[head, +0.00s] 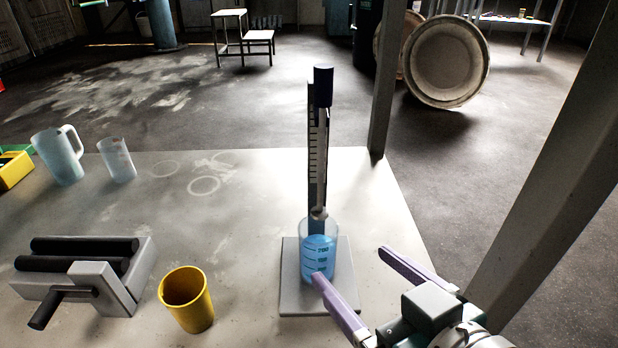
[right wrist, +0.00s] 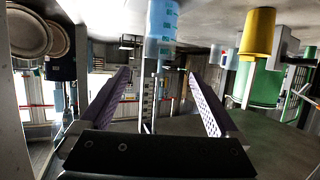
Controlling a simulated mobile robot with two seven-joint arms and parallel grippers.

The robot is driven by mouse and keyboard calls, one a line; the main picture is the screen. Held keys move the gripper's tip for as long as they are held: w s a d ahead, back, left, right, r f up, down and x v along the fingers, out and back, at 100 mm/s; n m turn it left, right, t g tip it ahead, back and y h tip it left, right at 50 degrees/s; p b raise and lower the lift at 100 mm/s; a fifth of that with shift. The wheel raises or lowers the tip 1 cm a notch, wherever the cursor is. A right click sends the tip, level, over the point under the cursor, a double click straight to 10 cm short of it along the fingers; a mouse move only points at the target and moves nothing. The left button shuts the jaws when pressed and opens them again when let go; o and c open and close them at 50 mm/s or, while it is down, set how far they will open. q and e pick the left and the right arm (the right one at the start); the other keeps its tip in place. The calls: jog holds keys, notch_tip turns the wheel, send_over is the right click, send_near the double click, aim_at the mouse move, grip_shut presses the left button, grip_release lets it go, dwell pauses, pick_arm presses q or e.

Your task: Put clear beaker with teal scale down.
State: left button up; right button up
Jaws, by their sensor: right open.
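The clear beaker with teal scale (head: 318,245) looks blue in its lower part and stands upright on the grey base plate (head: 300,303) of the disperser column (head: 317,150). The column's shaft comes down at the beaker's mouth; I cannot tell how far it reaches inside. My right gripper (head: 350,264) is open, with its purple fingers just right of and in front of the beaker. One fingertip overlaps the beaker's lower edge in the head view; contact is unclear. The right wrist view, upside down, shows the beaker (right wrist: 162,20) beyond the open fingers (right wrist: 158,73). My left gripper is not seen.
A yellow cup (head: 187,300) and a grey roller device with a crank (head: 85,275) stand left on the table. A jug (head: 58,155), another clear beaker (head: 117,160) and a yellow bin (head: 14,170) are further back. A grey post (head: 565,150) rises at right. The table's middle is clear.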

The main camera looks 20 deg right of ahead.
jog(key=s+d+r+g, duration=0.1)
jog(key=s+d+g, duration=0.1)
jog(key=s+g, duration=0.3)
jog(key=s+d+r+g+h, duration=0.1)
jog(key=s+g, duration=0.4)
jog(key=s, duration=0.5)
jog(key=shift+s+d+r+n+h, duration=0.15)
jog(key=shift+d+n+h, duration=0.2)
jog(key=shift+d, duration=0.2)
